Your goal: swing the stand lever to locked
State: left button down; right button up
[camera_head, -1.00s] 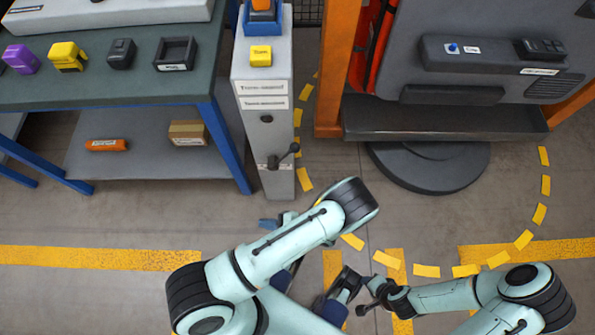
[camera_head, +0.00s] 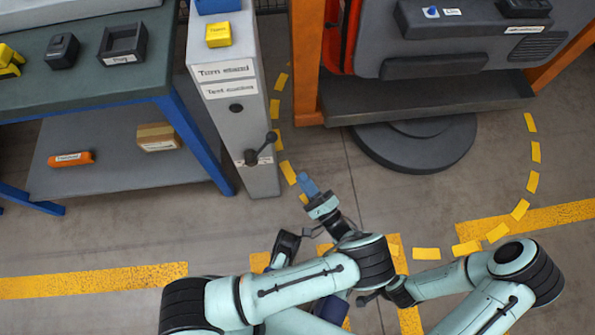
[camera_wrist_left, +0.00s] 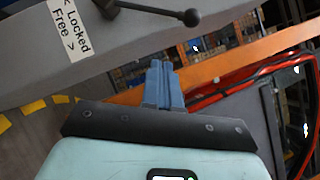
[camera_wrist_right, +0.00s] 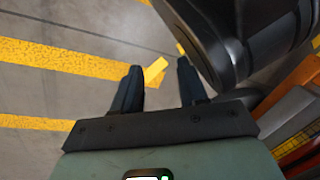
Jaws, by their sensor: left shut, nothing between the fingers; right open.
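The stand lever (camera_head: 262,148) is a dark arm with a ball knob on the front of the grey stand (camera_head: 243,128). In the head view it points up and to the right. In the left wrist view the lever (camera_wrist_left: 158,12) reaches right from its hub beside a label (camera_wrist_left: 68,28) reading "Locked" and "Free". My left gripper (camera_head: 307,185) has blue fingers, shut and empty, to the right of and below the lever, apart from it. The fingers also show in the left wrist view (camera_wrist_left: 163,72), below the knob. My right gripper (camera_wrist_right: 158,85) is open and empty over the floor.
A blue-framed workbench (camera_head: 85,90) stands to the left of the stand. An orange frame (camera_head: 306,60) with a grey machine (camera_head: 470,50) and a round dark base (camera_head: 415,145) stands to the right. Open floor lies between stand and base.

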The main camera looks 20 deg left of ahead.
aim_at(261, 147)
pick_arm(q)
jog(key=w+a+r, duration=0.1)
jog(key=a+r, duration=0.1)
jog(key=a, duration=0.3)
jog(key=w+a+r+b, duration=0.1)
jog(key=a+r, duration=0.1)
jog(key=a, duration=0.3)
jog(key=shift+w+a, duration=0.15)
jog(key=shift+w, duration=0.15)
pick_arm(e)
jog(key=shift+s+d+f+g, duration=0.1)
jog(key=shift+s+f+g, duration=0.1)
jog(key=shift+s+f, duration=0.35)
jog(key=shift+s+d+f+g, duration=0.1)
jog(key=shift+s+f+g, duration=0.15)
jog(key=shift+s, duration=0.35)
pick_arm(q)
jog(key=shift+r, duration=0.15)
pick_arm(e)
jog(key=shift+w, duration=0.1)
